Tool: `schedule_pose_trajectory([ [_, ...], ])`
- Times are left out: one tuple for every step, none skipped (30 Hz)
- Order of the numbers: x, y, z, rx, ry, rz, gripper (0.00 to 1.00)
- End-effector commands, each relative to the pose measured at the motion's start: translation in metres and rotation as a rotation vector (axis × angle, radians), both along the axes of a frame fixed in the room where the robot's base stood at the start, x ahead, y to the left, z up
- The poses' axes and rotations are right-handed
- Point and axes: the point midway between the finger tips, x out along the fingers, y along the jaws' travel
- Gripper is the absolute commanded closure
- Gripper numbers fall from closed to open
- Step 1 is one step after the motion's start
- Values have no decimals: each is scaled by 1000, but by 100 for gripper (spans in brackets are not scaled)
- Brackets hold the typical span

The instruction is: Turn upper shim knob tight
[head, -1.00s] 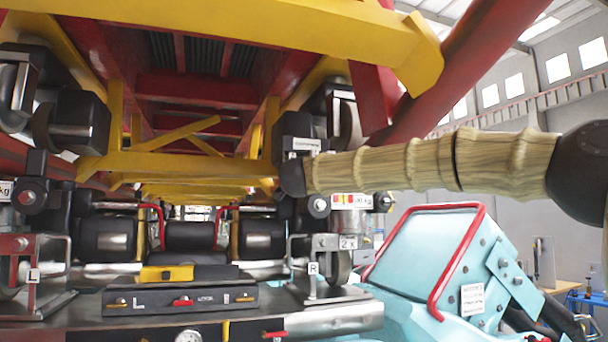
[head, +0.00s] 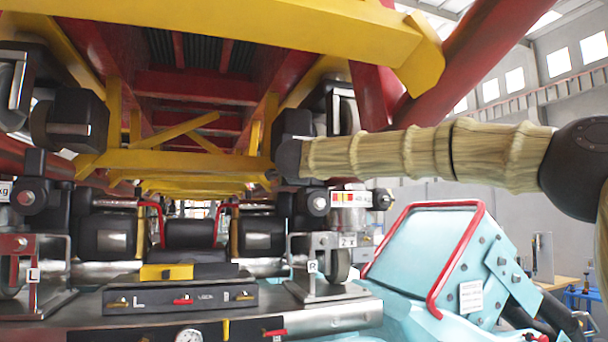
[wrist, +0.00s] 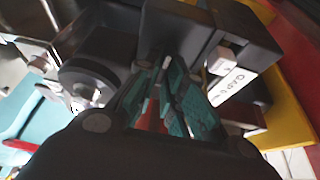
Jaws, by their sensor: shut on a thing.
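My gripper (head: 284,160) reaches in from the right, at the upper right wheel assembly under the red and yellow car. Its wood-patterned arm sleeve hides part of that assembly in the head view. In the wrist view my gripper (wrist: 168,88) has its teal finger pads drawn close together against a dark block. The upper shim knob is mostly hidden between and behind the fingers, so its turn position does not show. A narrow reddish strip shows between the pads. A white lettered label (wrist: 245,92) and a metal bolt (wrist: 222,60) sit just right of the fingers.
A lower dark round fitting (head: 318,203) sits beside a striped weight label (head: 350,198). A yellow beam (head: 185,163) and black wheel housings crowd the gripper. A light-blue machine with a red rail (head: 452,255) stands lower right. A black control panel (head: 180,299) is below.

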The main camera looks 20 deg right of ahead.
Motion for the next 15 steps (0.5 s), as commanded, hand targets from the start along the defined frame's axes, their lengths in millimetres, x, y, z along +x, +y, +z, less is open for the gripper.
schedule_pose_trajectory([
  [-1,-1,4,1,-5,-1,100],
  [-1,-1,4,1,-5,-1,100],
  [-1,-1,4,1,-5,-1,100],
  [-1,-1,4,1,-6,-1,100],
  [-1,-1,4,1,-6,-1,100],
  [-1,-1,4,1,-6,-1,100],
  [-1,-1,4,0,-5,-1,100],
  [-1,-1,4,0,-5,-1,100],
  [-1,-1,4,0,-5,-1,86],
  [-1,-1,4,0,-5,-1,80],
  [-1,-1,4,0,-4,-1,75],
  [-1,-1,3,0,-4,-1,68],
  [-1,-1,3,0,-4,-1,68],
  [0,-1,3,0,-3,-1,68],
  [0,-1,2,0,-3,-1,68],
])
